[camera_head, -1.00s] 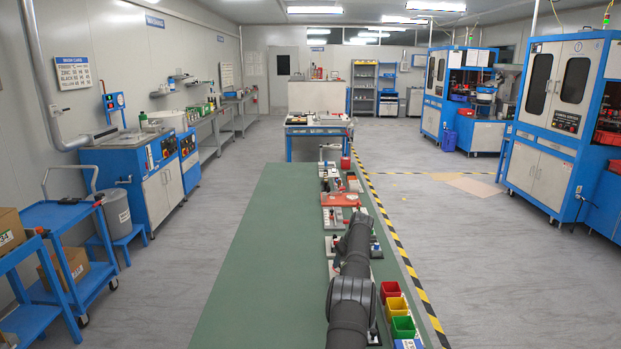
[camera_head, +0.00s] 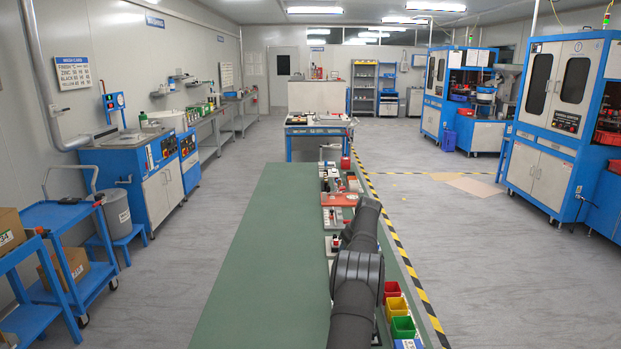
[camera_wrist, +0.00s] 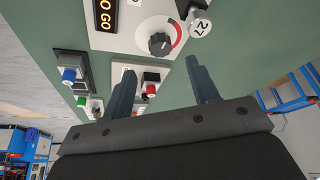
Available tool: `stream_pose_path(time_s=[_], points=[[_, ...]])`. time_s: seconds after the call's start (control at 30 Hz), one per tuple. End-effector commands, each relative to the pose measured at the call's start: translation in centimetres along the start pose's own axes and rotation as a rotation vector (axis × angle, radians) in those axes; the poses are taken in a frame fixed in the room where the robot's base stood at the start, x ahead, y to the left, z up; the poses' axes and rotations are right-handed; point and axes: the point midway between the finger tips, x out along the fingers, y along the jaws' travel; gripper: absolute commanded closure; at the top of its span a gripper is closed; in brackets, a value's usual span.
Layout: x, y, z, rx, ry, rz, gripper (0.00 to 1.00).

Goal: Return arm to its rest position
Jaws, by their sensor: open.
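My gripper shows in the wrist view (camera_wrist: 158,85) with its two dark fingers spread apart and nothing between them. It is above the green bench, near a small plate with a red and a black part (camera_wrist: 150,84) that shows beyond the fingers. In the head view my dark arm stretches along the right side of the green bench (camera_head: 255,260); the gripper itself is hidden there behind the arm.
A panel with a black dial (camera_wrist: 160,43) and a blue-knobbed block (camera_wrist: 70,75) are on the bench. Red (camera_head: 391,290), yellow (camera_head: 396,308) and green (camera_head: 403,327) bins line its right edge. The bench's left side is clear.

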Motion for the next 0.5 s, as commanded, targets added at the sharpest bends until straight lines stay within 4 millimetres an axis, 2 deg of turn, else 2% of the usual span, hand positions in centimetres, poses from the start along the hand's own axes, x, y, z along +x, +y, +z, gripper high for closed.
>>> stream_pose_path(time_s=[0.5], points=[[-10.2,0.0,0.0,-0.001,0.002,0.002,0.46]])
